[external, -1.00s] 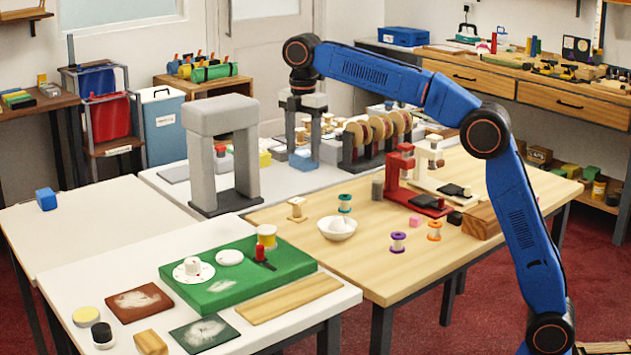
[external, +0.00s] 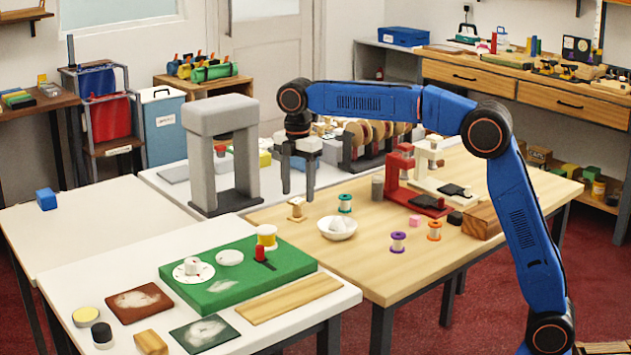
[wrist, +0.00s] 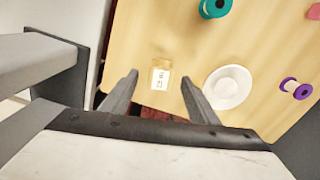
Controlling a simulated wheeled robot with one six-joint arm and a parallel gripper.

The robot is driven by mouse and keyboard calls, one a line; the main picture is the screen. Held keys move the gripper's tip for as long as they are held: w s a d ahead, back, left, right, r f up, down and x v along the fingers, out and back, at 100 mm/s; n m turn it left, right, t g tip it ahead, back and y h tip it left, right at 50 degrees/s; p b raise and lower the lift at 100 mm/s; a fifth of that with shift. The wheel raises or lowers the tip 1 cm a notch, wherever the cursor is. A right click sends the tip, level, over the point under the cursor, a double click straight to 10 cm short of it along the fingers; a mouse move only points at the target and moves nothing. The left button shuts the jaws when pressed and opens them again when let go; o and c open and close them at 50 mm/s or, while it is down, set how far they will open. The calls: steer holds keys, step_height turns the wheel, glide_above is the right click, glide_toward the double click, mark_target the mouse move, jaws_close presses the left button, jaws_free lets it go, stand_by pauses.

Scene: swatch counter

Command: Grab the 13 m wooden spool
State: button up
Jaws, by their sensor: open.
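A pale wooden spool (external: 297,208) stands on the near wooden table, left of a white bowl. In the wrist view the spool (wrist: 160,77) shows from above, with a white label whose print is too small to read surely. My gripper (external: 298,192) is open and points down, its fingertips above the spool's top in the external view. In the wrist view the two fingers of my gripper (wrist: 158,82) are spread, with the spool between their tips in the picture. Nothing is held.
The white bowl (external: 337,228) is close on the right. A teal spool (external: 344,204), a purple spool (external: 398,242) and an orange spool (external: 434,231) stand nearby. A grey arch (external: 222,150) rises to the left. A red press (external: 402,170) stands behind right.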

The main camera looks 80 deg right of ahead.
mark_target(297, 200)
steer(key=shift+w+a+f, duration=0.1)
steer(key=shift+a+f, duration=0.05)
steer(key=shift+f, duration=1.3)
steer(key=shift+a+f, duration=0.1)
steer(key=shift+f, duration=1.35)
steer(key=c, duration=1.1)
